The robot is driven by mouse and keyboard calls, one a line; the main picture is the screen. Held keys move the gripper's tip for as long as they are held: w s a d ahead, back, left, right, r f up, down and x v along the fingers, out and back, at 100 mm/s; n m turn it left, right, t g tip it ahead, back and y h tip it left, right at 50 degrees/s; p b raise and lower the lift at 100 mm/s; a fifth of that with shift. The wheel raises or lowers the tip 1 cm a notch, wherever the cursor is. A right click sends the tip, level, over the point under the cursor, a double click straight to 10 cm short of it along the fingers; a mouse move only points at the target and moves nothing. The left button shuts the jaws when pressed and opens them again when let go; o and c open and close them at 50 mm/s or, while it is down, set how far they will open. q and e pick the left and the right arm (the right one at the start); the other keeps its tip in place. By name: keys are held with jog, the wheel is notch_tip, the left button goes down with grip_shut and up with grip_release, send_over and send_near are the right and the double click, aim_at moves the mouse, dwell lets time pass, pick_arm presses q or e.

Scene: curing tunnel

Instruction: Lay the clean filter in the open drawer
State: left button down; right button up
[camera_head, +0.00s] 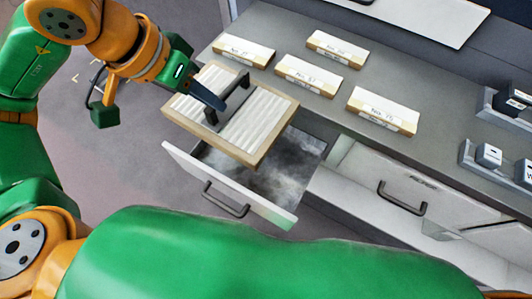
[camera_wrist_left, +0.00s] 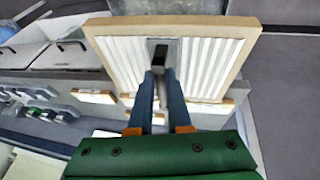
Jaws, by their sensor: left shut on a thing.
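The clean filter (camera_head: 262,121) is a pleated white panel in a pale wooden frame with a dark handle bar across it. My left gripper (camera_head: 222,103) is shut on the filter's handle and holds the filter over the open drawer (camera_head: 230,190). In the left wrist view the two fingers (camera_wrist_left: 160,85) close on the handle, with the white pleats of the filter (camera_wrist_left: 210,62) behind. The drawer is pulled out, and its grey, smudged inside shows below and to the right of the filter. The filter hides the drawer's back left part. My right gripper is not in view.
Several labelled boxes (camera_head: 316,77) lie on the grey counter (camera_head: 330,125) behind the drawer. Holders with small white blocks (camera_head: 488,155) stand at the right. A closed drawer (camera_head: 400,190) is to the right of the open one. Floor shows at the left.

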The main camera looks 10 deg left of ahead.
pick_arm(q)
jog(key=f, duration=0.1)
jog(key=f+b, duration=0.1)
jog(key=f, duration=0.1)
jog(key=f+b, duration=0.1)
jog(key=f, duration=0.1)
jog(key=shift+s+d+f, duration=0.15)
jog(key=shift+s+d, duration=0.05)
jog(key=shift+d, duration=0.2)
jog(key=s+a+b+x, duration=0.1)
jog(key=b+x, duration=0.1)
jog(key=x, duration=0.4)
jog(key=s+a+f+b+x, duration=0.1)
jog(key=b+x, duration=0.1)
jog(key=x, duration=0.5)
jog(key=s+a+f+b+x, duration=0.1)
jog(key=b+x, duration=0.1)
jog(key=x, duration=0.5)
jog(key=shift+s+d+f, duration=0.1)
jog(key=shift+s, duration=0.1)
jog(key=shift+f+b, duration=0.2)
jog(key=shift+b, duration=0.15)
jog(key=c, duration=0.9)
grip_release()
jog(key=shift+o, duration=0.2)
jog(key=shift+r, duration=0.1)
